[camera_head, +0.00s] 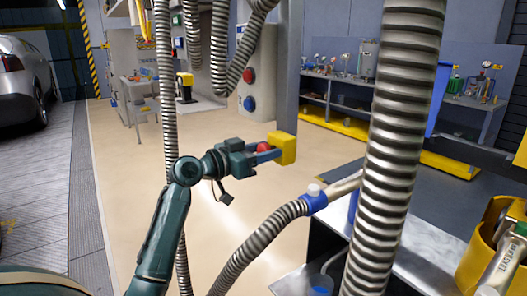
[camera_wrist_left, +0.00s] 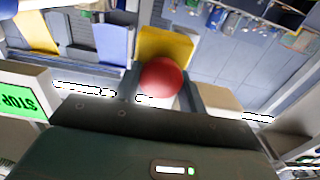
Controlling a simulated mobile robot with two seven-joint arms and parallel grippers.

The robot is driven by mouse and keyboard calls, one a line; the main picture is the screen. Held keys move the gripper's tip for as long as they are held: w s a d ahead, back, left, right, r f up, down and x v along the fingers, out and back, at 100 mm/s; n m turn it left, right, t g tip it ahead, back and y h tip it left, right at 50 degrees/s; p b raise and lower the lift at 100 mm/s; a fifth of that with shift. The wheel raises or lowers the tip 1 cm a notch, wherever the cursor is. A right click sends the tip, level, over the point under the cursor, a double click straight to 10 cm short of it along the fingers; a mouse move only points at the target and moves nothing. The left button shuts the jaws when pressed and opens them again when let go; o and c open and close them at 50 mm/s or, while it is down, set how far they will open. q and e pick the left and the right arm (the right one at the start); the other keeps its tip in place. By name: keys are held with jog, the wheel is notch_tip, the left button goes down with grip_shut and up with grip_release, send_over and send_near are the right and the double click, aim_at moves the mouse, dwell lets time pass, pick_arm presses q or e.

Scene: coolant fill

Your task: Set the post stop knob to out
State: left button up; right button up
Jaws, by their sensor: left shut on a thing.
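The post stop knob is a red ball (camera_head: 263,148) in front of a yellow box (camera_head: 284,148) on a grey post (camera_head: 288,70). My left gripper (camera_head: 266,152) reaches it from the left, with its fingers around the ball. In the left wrist view the red knob (camera_wrist_left: 162,78) sits between the two fingers (camera_wrist_left: 161,88), with the yellow box (camera_wrist_left: 166,44) just behind it. The gripper is shut on the knob. The knob's stem is hidden, so I cannot tell whether the knob is in or out. My right gripper is not in view.
A thick ribbed hose (camera_head: 395,150) hangs at the right, with a thinner hose (camera_head: 255,240) below the gripper. A yellow container (camera_head: 478,262) stands at the lower right. Shelves (camera_head: 345,95) line the back, and a car (camera_head: 25,80) is at the left. The floor between is clear.

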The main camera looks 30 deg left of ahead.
pick_arm(q)
jog(key=shift+s+a+f+b, duration=0.15)
jog(key=shift+s+a+b, duration=0.05)
jog(key=shift+s+b, duration=0.2)
grip_shut()
jog(key=shift+s, duration=0.15)
jog(key=o, duration=1.1)
grip_release()
jog(key=shift+s+a, duration=0.1)
jog(key=shift+s, duration=0.05)
jog(key=shift+o, duration=0.9)
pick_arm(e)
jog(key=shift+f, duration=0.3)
